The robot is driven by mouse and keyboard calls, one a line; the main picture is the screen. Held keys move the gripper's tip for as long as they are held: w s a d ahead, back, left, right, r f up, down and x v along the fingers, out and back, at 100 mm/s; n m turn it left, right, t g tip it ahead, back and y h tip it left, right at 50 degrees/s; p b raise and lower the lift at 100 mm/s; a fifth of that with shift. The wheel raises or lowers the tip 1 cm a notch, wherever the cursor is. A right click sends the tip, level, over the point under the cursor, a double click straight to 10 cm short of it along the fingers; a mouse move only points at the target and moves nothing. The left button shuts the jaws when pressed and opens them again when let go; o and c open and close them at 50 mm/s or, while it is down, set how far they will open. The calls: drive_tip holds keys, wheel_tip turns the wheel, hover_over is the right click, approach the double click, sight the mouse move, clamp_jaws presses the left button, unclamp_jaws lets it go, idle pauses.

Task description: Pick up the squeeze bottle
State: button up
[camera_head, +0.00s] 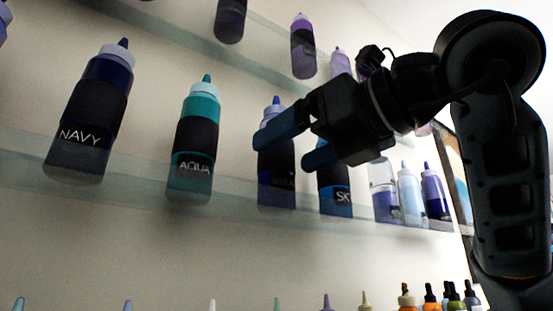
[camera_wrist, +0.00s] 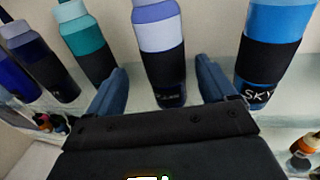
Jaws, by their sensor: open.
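Several squeeze bottles with black bands stand on a glass shelf. A blue-violet squeeze bottle (camera_head: 277,192) stands behind my gripper (camera_head: 285,150), which covers part of it. In the wrist view this bottle (camera_wrist: 160,40) is pale lavender, upright and between the two open fingers of my gripper (camera_wrist: 161,78). I cannot tell whether either finger touches it. Its label is too dim to read. To its right stands the blue SKY bottle (camera_wrist: 275,25), also in the head view (camera_head: 335,200). To its left stands the teal AQUA bottle (camera_head: 194,140). My gripper is open and holds nothing.
The NAVY bottle (camera_head: 90,115) stands farther left on the shelf (camera_head: 235,208). Smaller bottles (camera_head: 410,195) crowd its right end. An upper shelf (camera_head: 180,35) holds more bottles, and bottle tops show along the bottom. There are gaps between the larger bottles.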

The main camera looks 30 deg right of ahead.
sight(290, 153)
drive_tip(key=x, duration=0.1)
drive_tip(key=p+x, duration=0.1)
drive_tip(key=x, duration=0.2)
drive_tip(key=shift+w+d+r, duration=0.1)
drive_tip(key=shift+w+d, duration=0.15)
drive_tip(key=shift+w, duration=0.05)
drive_tip(key=c, duration=1.2)
